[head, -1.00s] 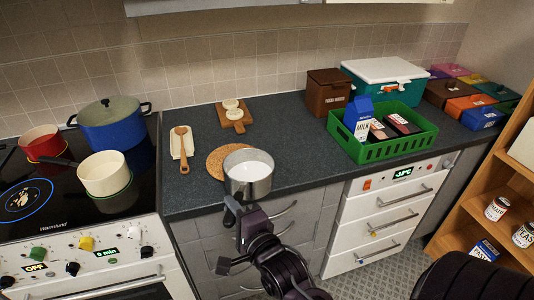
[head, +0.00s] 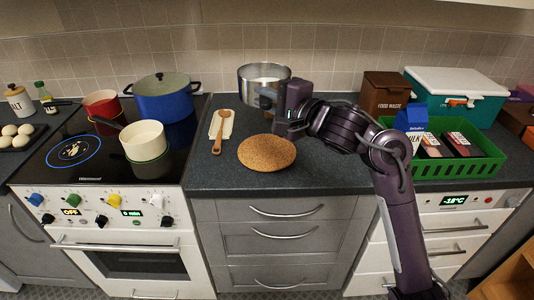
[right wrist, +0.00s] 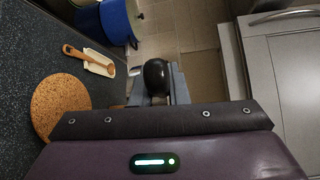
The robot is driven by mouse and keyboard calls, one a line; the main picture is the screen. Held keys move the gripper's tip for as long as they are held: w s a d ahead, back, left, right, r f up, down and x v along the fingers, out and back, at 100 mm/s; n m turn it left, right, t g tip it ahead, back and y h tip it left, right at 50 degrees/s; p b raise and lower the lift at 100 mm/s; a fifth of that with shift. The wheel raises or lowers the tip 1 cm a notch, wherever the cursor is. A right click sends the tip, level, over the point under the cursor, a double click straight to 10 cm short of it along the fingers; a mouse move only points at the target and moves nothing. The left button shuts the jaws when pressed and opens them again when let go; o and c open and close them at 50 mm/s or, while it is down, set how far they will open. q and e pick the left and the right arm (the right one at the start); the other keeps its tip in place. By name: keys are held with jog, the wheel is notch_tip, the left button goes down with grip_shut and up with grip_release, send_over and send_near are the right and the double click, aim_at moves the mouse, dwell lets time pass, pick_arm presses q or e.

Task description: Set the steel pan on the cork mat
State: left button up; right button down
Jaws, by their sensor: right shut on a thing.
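The steel pan (head: 253,90), open and pale inside, is upright in the head view, beyond the cork mat. It looks held above the counter, though its height is hard to judge. My right gripper (head: 270,103) is shut on it at its near right side. The round cork mat (head: 267,152) lies bare on the dark counter, nearer than the pan; it also shows in the right wrist view (right wrist: 60,105). In that view a dark rounded end, likely the pan's handle (right wrist: 156,76), sits between the fingers; the pan's bowl is hidden. My left gripper is not in view.
A spoon on a cream rest (head: 221,125) lies left of the mat. The hob holds a cream pot (head: 143,141), a blue pot (head: 165,98) and a red pot (head: 101,108). A green crate (head: 460,168) with cartons and a brown bin (head: 385,93) stand right.

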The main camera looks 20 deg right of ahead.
jog(key=shift+d+r, duration=0.25)
jog(key=shift+r, duration=0.2)
jog(key=shift+f, duration=0.25)
notch_tip(320, 180, down, 19)
jog(key=b, duration=0.2)
jog(key=shift+b, duration=0.35)
jog(key=c, duration=1.7)
grip_release()
jog(key=shift+f, duration=0.2)
jog(key=o, duration=0.3)
